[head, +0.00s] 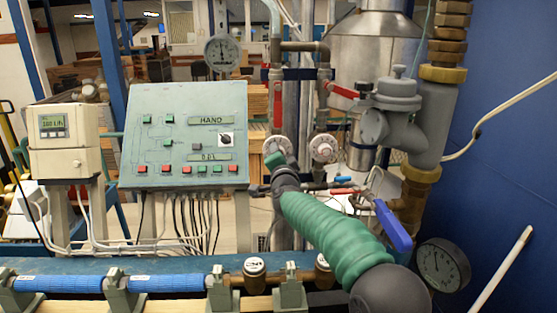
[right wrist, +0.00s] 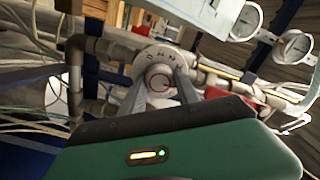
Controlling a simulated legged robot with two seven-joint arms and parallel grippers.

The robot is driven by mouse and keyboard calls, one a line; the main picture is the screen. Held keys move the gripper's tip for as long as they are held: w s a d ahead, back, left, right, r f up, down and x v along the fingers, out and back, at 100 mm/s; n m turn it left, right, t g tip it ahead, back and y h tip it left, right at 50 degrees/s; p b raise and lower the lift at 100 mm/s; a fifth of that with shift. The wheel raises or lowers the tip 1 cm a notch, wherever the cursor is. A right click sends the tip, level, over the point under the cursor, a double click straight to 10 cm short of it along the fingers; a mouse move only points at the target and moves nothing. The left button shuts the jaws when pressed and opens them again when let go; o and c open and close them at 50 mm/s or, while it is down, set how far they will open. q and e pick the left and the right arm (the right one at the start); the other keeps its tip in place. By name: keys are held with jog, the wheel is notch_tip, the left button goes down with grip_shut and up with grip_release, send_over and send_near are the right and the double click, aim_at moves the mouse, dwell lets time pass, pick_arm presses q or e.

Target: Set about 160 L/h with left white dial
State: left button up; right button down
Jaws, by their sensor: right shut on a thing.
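The left white dial (head: 277,144) is mounted on the pipework right of the control panel. My right gripper (head: 279,160) reaches it from below, and its green body hides the dial's lower part. In the right wrist view the two fingers of the gripper (right wrist: 161,82) are shut on the knob of the left white dial (right wrist: 156,57), one on each side of its round centre. The right white dial (head: 323,147) stands beside it, untouched. The meter display (head: 53,125) at the left shows a small L/h figure, too small to read surely. My left gripper is out of view.
The green control panel (head: 185,133) stands left of the dials. Red-handled valves (head: 343,89) sit above, and a blue lever (head: 393,228) is right of my arm. A round gauge (head: 442,265) is at lower right. Blue piping (head: 170,283) runs along the front.

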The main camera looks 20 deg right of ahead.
jog(key=shift+f+m, duration=0.35)
jog(key=shift+m, duration=0.15)
jog(key=c, duration=1.2)
grip_release()
jog(key=shift+c, duration=0.2)
jog(key=o, duration=0.3)
jog(key=shift+r, duration=0.15)
jog(key=shift+o, duration=0.2)
jog(key=b+v, duration=0.4)
jog(key=v, duration=1.2)
jog(key=shift+s+b, duration=0.3)
jog(key=shift+s, duration=0.05)
